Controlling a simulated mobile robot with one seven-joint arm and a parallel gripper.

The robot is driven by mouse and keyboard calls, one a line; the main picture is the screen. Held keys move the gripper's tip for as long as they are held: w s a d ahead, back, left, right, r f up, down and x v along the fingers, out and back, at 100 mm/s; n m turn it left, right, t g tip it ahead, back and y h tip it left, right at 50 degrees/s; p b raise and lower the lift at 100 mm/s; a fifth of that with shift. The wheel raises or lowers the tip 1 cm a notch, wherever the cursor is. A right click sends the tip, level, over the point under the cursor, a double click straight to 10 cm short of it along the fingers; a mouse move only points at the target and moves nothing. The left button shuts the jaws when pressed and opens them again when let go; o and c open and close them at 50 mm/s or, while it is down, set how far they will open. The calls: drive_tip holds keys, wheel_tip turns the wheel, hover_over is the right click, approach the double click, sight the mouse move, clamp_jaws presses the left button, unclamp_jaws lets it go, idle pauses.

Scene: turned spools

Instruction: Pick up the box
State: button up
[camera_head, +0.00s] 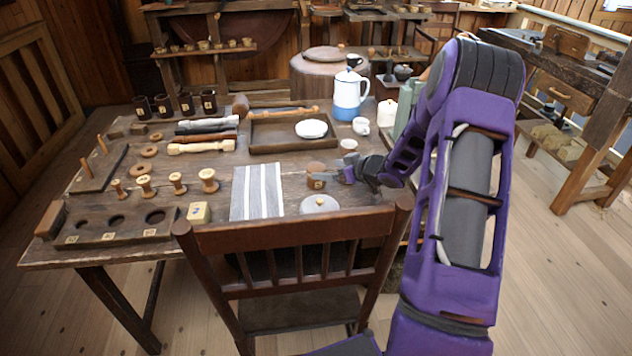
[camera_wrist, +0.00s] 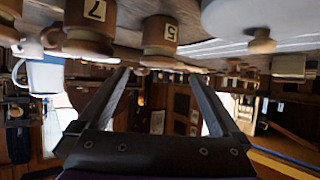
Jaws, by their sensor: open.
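The only thing I see that fits a box is a small cream block (camera_head: 199,212) with a yellowish mark on its face. It stands at the table's front edge, left of the striped cloth. A pale block at the right of the upside-down wrist view (camera_wrist: 290,66) looks like the same one. My gripper (camera_head: 338,176) is low over the right part of the table, well to the right of the block. In the wrist view its two fingers (camera_wrist: 160,78) are spread with nothing between them.
A brown wooden pot (camera_head: 316,170), labelled 5 in the wrist view (camera_wrist: 160,36), stands by my fingertips. A white lid (camera_head: 320,204) and striped cloth (camera_head: 257,190) lie between gripper and block. A holed rack (camera_head: 110,225) is left of the block; a chair (camera_head: 290,235) stands in front.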

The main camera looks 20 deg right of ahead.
sight(310, 168)
drive_tip(key=b+x, duration=0.1)
drive_tip(key=x, duration=0.9)
drive_tip(key=shift+w+f+b, duration=0.15)
drive_tip(key=shift+w+b, duration=0.1)
drive_tip(key=shift+b, duration=0.1)
drive_tip(key=c, duration=1.4)
